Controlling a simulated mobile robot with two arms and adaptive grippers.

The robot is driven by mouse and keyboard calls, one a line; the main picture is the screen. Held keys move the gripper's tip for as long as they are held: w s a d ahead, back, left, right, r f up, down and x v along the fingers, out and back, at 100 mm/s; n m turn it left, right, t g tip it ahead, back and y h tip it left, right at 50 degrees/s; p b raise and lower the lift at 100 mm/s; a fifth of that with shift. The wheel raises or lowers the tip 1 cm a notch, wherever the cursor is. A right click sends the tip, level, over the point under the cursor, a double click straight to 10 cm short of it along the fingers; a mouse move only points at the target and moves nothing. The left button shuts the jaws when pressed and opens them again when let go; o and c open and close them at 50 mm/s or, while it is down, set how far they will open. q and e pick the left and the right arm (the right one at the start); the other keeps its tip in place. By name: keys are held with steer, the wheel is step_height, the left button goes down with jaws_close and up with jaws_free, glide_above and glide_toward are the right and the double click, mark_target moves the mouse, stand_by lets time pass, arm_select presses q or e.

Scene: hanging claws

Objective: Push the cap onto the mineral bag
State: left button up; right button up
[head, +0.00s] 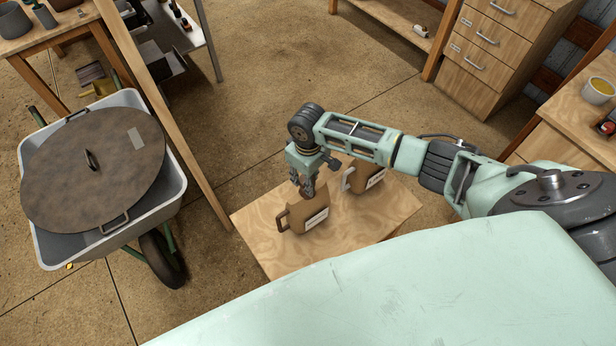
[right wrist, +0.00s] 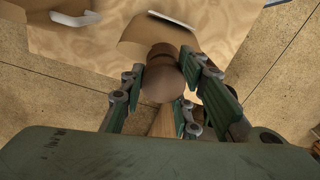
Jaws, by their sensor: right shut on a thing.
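A brown bag (head: 306,214) with a white label and a side handle stands on the small wooden table. It also shows in the right wrist view (right wrist: 135,50). My right gripper (head: 307,188) points down over the top of this bag. In the right wrist view, my right gripper (right wrist: 170,88) is shut around a round brown cap (right wrist: 161,86). The cap lines up with the bag's top there; I cannot tell whether it is seated. In the head view the fingers hide the cap. My left gripper is not in view.
A second brown bag (head: 368,180) with a white label stands behind, to the right, on the same table (head: 272,258). A wheelbarrow (head: 178,200) with a round lid (head: 95,170) is at left. A drawer cabinet (head: 492,45) and a workbench (head: 570,110) are at right.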

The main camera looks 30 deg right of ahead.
steer(key=shift+r, duration=0.1)
steer(key=shift+f+b, duration=0.5)
steer(key=shift+f, duration=0.55)
steer(key=o, duration=0.8)
steer(key=shift+o, duration=0.2)
steer(key=shift+r, duration=0.1)
steer(key=shift+r+p, duration=2.95)
steer(key=shift+p, duration=0.1)
